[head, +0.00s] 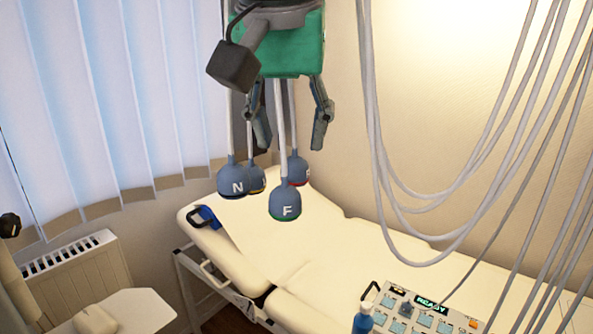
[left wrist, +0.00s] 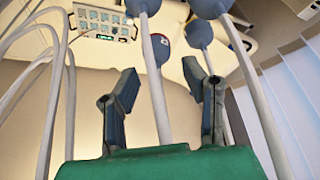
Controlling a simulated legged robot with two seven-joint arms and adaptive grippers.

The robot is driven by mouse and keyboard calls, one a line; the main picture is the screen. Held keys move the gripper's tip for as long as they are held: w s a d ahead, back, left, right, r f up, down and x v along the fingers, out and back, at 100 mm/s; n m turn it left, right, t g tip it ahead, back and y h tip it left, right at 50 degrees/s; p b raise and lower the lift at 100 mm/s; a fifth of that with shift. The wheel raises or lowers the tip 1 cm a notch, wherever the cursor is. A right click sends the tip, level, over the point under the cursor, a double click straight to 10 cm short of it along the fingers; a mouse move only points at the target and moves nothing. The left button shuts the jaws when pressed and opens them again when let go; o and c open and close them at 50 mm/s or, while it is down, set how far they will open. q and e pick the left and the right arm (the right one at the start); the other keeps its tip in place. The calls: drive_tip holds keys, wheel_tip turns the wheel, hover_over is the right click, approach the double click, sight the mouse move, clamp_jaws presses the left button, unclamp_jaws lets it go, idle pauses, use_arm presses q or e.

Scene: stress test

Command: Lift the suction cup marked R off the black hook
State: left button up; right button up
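Several blue-grey suction cups hang on pale tubes below my left gripper (head: 290,130). One cup is marked N (head: 233,181) and one F (head: 285,203), with a green rim. A red-rimmed cup (head: 299,169) hangs behind F, its letter unreadable; a yellow-rimmed cup (head: 257,180) is partly hidden behind N. I cannot tell which cup is R. The black hook cannot be made out. My left gripper is open, its fingers spread with tubes passing between and beside them. It also shows in the left wrist view (left wrist: 163,85), with the cups beyond it. My right gripper is not in view.
A cream treatment couch (head: 350,245) lies below the cups. Several grey cables (head: 385,130) hang at the right. A control panel reading READY (head: 430,304) and a blue bottle (head: 362,318) are at lower right. Blinds (head: 110,100) and a radiator (head: 75,275) are at left.

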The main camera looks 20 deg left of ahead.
sight(295, 158)
use_arm(q)
drive_tip(key=shift+d+f, duration=0.1)
drive_tip(key=shift+f, duration=0.2)
drive_tip(key=x, duration=0.4)
drive_tip(key=shift+d, duration=0.1)
drive_tip(key=shift+w+f, duration=0.15)
drive_tip(key=c, duration=0.6)
